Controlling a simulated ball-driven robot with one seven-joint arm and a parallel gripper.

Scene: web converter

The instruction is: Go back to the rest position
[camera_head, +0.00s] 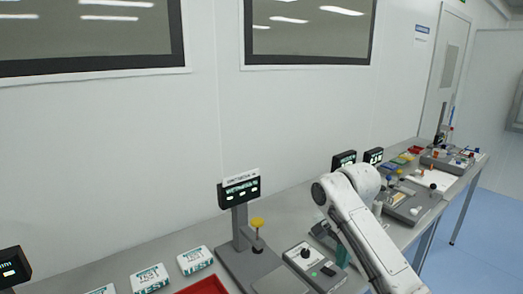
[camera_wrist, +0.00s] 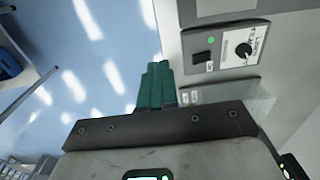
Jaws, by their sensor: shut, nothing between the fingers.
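My gripper (camera_wrist: 157,68) shows in the wrist view with its green fingers together and nothing between them. Its fingers lie over the border between the blue floor and a pale grey surface. In the head view my white arm reaches over the bench at the right, and the gripper is mostly hidden behind it. A control box with a black knob (camera_wrist: 243,50), a switch and a green light lies to the right of the fingers in the wrist view, apart from them.
A long grey bench (camera_head: 135,252) runs along the white wall. It carries a post with a display (camera_head: 240,192), white TEST packs (camera_head: 195,260), a red tray (camera_head: 203,286) and a knobbed control box (camera_head: 314,266). Blue floor (camera_head: 490,240) is open at the right.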

